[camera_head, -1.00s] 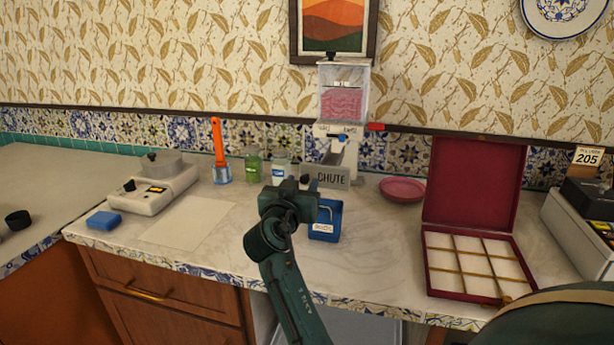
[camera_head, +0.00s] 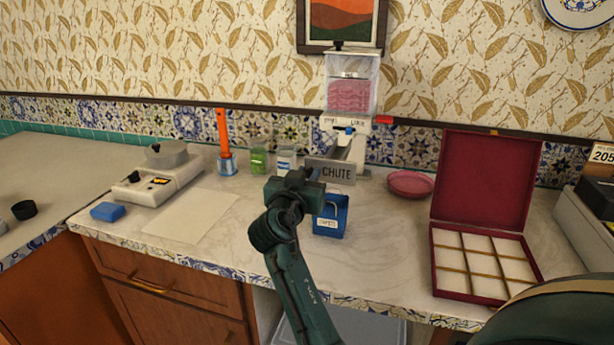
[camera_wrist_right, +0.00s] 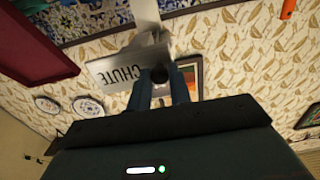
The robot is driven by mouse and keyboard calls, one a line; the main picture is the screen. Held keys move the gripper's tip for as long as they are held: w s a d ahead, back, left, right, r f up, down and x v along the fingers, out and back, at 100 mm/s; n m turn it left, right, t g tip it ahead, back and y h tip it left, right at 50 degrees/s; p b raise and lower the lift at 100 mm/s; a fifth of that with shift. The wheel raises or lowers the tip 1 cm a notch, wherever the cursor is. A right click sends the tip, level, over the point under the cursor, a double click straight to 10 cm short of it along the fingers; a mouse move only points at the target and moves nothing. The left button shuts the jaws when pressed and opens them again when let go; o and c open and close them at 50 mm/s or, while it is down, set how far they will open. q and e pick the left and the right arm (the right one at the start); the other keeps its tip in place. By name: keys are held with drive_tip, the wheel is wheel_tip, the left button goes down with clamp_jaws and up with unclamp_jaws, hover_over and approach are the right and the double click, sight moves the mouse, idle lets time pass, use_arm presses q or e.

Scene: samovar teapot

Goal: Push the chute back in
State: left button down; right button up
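The chute is a grey plate lettered CHUTE (camera_head: 336,171) at the front end of a light trough, which slopes down from the dispenser (camera_head: 350,95) holding pink stuff. My right gripper (camera_head: 306,178) is at the plate's left side and hides part of it. In the right wrist view the plate (camera_wrist_right: 122,64) appears upside down, with a dark round knob (camera_wrist_right: 159,74) beside it. The two blue fingers of the right gripper (camera_wrist_right: 161,88) stand apart with the knob between their tips; whether they press on it is unclear. My left gripper is not in view.
A blue bin (camera_head: 331,217) stands right beside my right gripper. A pink dish (camera_head: 410,183) and an open red box (camera_head: 467,293) are to the right. Jars (camera_head: 259,161), an orange-handled tool (camera_head: 223,132) and a white appliance (camera_head: 158,185) are left. Paper lies on the counter.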

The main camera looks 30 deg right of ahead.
sight(336, 158)
clamp_jaws()
